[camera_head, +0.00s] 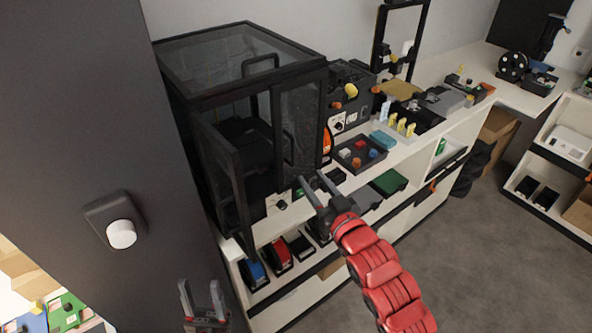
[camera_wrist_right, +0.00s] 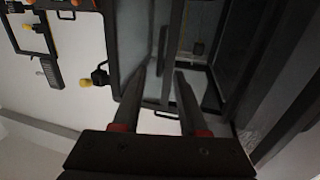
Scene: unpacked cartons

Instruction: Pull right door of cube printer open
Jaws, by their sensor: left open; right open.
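The cube printer (camera_head: 240,95) is a black-framed box with glass panels on the white counter. Its left door (camera_head: 225,185) stands swung outward. Its right door (camera_head: 302,120) looks closed or nearly so, with a dark vertical handle (camera_head: 289,147) near its left edge. My right gripper (camera_head: 316,188) is open and empty, below and in front of the right door, apart from the handle in the head view. In the right wrist view its fingers (camera_wrist_right: 160,78) point toward dark frames and glass; contact cannot be told. My left gripper (camera_head: 201,288) is open and empty, low, below the left door.
A dark tray (camera_head: 360,154) with coloured pieces and other devices stand right of the printer. Shelves below hold small items such as a red one (camera_head: 278,255). A grey column (camera_head: 80,120) with a white knob fills the left. The floor (camera_head: 480,260) at right is clear.

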